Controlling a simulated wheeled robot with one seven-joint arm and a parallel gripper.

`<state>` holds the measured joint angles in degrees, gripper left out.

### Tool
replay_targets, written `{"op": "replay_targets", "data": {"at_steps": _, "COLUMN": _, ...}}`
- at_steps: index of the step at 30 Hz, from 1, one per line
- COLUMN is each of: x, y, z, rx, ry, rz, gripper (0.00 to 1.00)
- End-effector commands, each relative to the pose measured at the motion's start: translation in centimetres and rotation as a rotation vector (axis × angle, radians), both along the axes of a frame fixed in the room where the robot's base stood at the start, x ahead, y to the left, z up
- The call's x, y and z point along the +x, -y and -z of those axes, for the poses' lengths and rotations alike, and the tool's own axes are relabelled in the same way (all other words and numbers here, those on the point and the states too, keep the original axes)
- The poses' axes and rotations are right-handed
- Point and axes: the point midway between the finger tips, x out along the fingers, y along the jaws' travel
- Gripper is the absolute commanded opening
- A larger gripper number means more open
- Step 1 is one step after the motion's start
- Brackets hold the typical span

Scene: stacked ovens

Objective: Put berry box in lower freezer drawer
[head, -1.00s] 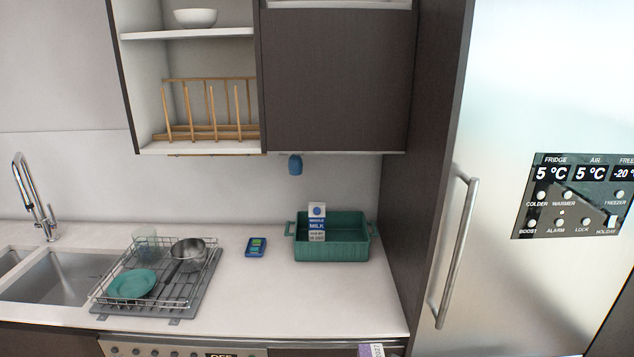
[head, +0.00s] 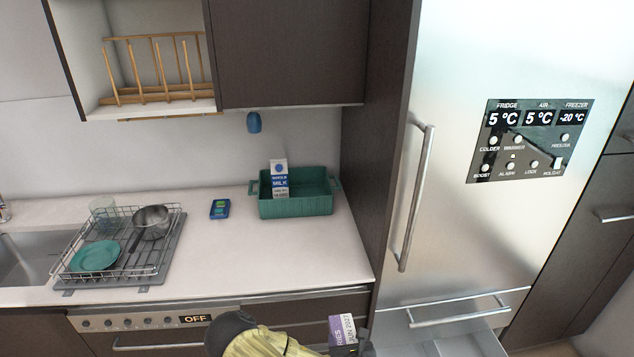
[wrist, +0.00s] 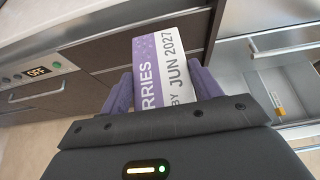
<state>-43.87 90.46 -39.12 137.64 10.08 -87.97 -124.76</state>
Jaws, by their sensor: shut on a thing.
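The berry box (wrist: 165,62), white and purple with "RRIES" and "BY JUN 2027" printed on it, is between the purple fingers of my gripper (wrist: 164,92) in the wrist view. My gripper is shut on it. In the head view the box (head: 342,332) shows at the bottom edge, in front of the counter, with my gripper (head: 362,346) partly cut off. Low on the steel fridge-freezer, an open drawer (head: 472,346) juts out below a drawer front with a bar handle (head: 460,312). The wrist view shows its pale inside (wrist: 285,85) to the right of the box, with a small orange-yellow item (wrist: 276,102).
The tall fridge door (head: 455,215) is shut, with a long handle (head: 412,195). Left of it, the counter (head: 300,260) bears a green crate (head: 295,206), a milk carton (head: 280,180) and a dish rack (head: 120,245). An oven panel (head: 150,320) is below.

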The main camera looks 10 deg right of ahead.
Motion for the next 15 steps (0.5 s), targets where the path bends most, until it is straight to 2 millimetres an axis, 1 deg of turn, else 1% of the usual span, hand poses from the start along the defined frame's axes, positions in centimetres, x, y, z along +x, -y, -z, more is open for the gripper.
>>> {"op": "replay_targets", "data": {"at_steps": 2, "x": -0.2, "y": -0.1, "z": 1.0, "rx": -0.001, "ry": -0.003, "rz": -0.004, "gripper": 0.16}}
{"op": "replay_targets", "data": {"at_steps": 9, "x": -1.5, "y": -0.1, "z": 5.8, "rx": -0.003, "ry": -0.004, "rz": -0.004, "gripper": 0.16}}
{"op": "replay_targets", "data": {"at_steps": 12, "x": -1.9, "y": 0.0, "z": 6.8, "rx": -0.001, "ry": -0.002, "rz": -0.002, "gripper": 0.16}}
{"op": "replay_targets", "data": {"at_steps": 15, "x": -1.9, "y": 0.0, "z": 7.0, "rx": 0.001, "ry": 0.001, "rz": 0.0, "gripper": 0.16}}
